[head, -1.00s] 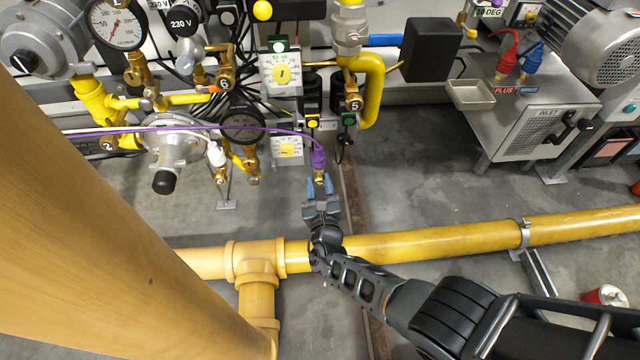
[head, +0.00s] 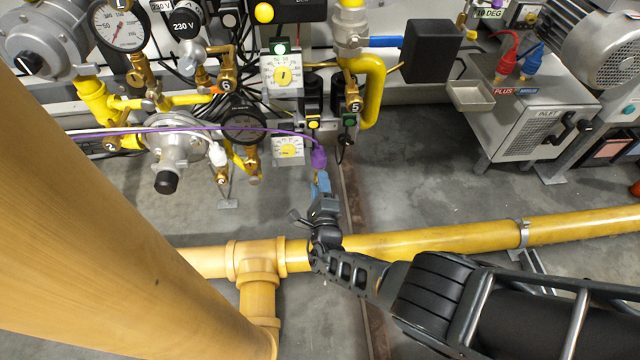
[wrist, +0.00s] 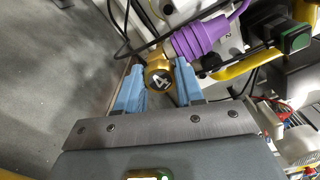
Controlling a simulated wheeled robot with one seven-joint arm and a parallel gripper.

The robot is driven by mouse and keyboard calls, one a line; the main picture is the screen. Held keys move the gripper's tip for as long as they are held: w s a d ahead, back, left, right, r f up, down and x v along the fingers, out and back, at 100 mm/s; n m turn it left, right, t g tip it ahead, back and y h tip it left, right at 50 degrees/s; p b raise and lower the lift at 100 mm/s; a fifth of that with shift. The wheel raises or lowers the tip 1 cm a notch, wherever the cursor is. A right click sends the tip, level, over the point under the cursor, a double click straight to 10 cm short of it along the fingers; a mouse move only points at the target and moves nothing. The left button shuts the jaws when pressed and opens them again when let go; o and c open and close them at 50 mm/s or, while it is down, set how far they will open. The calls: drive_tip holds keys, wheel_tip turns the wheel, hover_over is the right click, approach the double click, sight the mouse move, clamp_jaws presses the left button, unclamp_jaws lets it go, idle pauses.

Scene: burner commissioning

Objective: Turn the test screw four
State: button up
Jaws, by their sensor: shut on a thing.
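Test screw four is a brass cap (wrist: 158,77) marked "4" in the wrist view. It sits at the end of a purple hose fitting (wrist: 198,40), which also shows in the head view (head: 319,158). My gripper (wrist: 160,80) has its two blue fingers on either side of the screw and is shut on it. In the head view my gripper (head: 321,182) is just below the purple fitting, seen nearly edge-on. The fingers hide most of the screw there.
A yellow pipe (head: 430,240) runs across below my gripper. Screw 6 (head: 227,85) and screw 5 (head: 353,103) stand above. A pressure regulator (head: 175,140) and dark gauge (head: 243,124) are at left.

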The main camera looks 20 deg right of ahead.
drive_tip(key=n, duration=0.3)
drive_tip(key=shift+a+n, duration=0.1)
drive_tip(key=shift+n, duration=0.2)
idle(0.4)
drive_tip(key=o, duration=1)
drive_tip(key=shift+o, duration=0.2)
drive_tip(key=shift+s, duration=0.1)
drive_tip(key=p+v, duration=0.3)
drive_tip(key=v, duration=0.4)
drive_tip(key=shift+s+p, duration=0.25)
drive_tip(key=shift+p, duration=0.15)
